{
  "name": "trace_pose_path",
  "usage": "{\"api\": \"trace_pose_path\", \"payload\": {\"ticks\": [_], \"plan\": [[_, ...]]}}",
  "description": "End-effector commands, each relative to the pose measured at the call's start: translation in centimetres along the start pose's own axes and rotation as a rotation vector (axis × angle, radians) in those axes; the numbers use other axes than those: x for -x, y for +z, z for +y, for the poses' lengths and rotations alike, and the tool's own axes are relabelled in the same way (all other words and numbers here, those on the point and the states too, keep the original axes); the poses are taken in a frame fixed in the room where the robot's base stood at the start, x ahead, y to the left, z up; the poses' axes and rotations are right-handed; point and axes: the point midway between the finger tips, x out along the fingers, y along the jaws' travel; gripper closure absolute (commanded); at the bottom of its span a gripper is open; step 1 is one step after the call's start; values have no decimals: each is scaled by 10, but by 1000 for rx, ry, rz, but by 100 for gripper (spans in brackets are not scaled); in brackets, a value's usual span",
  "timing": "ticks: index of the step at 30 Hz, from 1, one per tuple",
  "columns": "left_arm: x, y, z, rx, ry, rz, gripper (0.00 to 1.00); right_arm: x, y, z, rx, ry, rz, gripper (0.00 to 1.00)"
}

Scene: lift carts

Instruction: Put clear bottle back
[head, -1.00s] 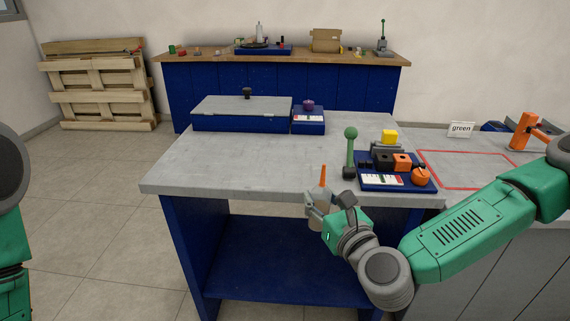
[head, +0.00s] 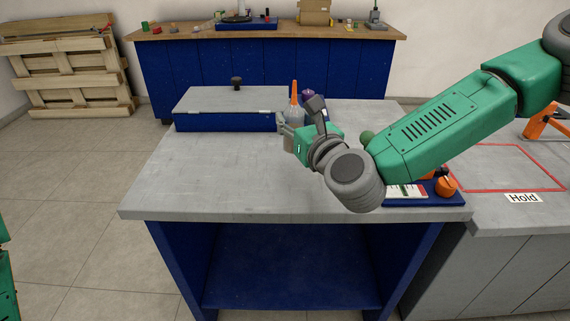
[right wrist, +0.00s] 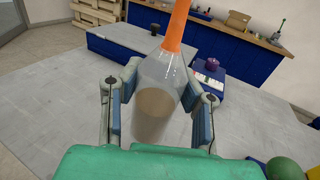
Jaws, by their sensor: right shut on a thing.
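The clear bottle (right wrist: 159,95) has an orange nozzle and a brownish content in its lower part. My right gripper (right wrist: 158,110) is shut on its body, with one finger on each side. In the head view the bottle (head: 294,114) shows partly behind my right gripper (head: 290,134), above the grey table (head: 190,180). The bottle is upright or nearly so. Whether its base touches the table is hidden. Of my left arm, only a green piece shows at the left edge; the left gripper is out of view.
A blue box with a grey lid (head: 227,107) stands at the table's back left. A small blue box with a purple knob (right wrist: 208,65) is beside it. A blue tray (head: 447,193) lies partly under my right arm. The table's front left is clear.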

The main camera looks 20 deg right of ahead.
Motion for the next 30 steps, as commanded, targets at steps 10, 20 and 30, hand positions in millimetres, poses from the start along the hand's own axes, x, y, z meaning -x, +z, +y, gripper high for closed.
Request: {"api": "trace_pose_path", "payload": {"ticks": [10,20,30], "plan": [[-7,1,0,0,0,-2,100,-3,-58,3,4,2,2,100],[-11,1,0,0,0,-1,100,-3,-94,2,2,2,1,100],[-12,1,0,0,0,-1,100,-3,-95,1,2,2,2,57]]}}
